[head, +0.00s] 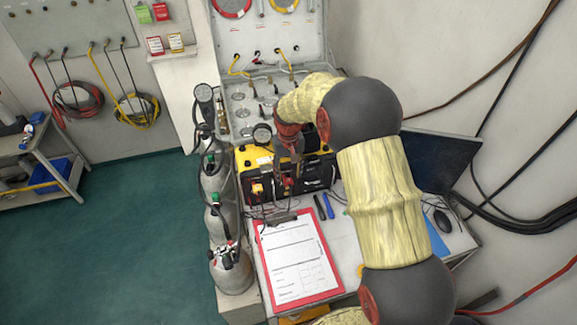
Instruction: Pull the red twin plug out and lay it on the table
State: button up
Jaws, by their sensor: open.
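A small red plug (289,182), which looks like the red twin plug, sits at the front of the yellow and black unit (247,158) on the table (347,246). My gripper (289,172) is open and points down right at the front of this unit, just above the red plug. The fingers are small and dark here, so I cannot tell whether they touch the plug or stand around it. My wrist and arm hide part of the unit's right side.
A red clipboard (324,283) with paper lies in front of the unit. A black and a blue pen (328,206) lie beside it. Grey gas cylinders (219,222) stand left. A laptop (436,160) and a mouse (442,221) are right. Behind is an open gauge case (270,38).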

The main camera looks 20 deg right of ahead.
aim_at(288, 181)
jog(key=shift+f, duration=1.6)
jog(key=shift+c, duration=0.4)
grip_shut()
jog(key=shift+s, duration=1.8)
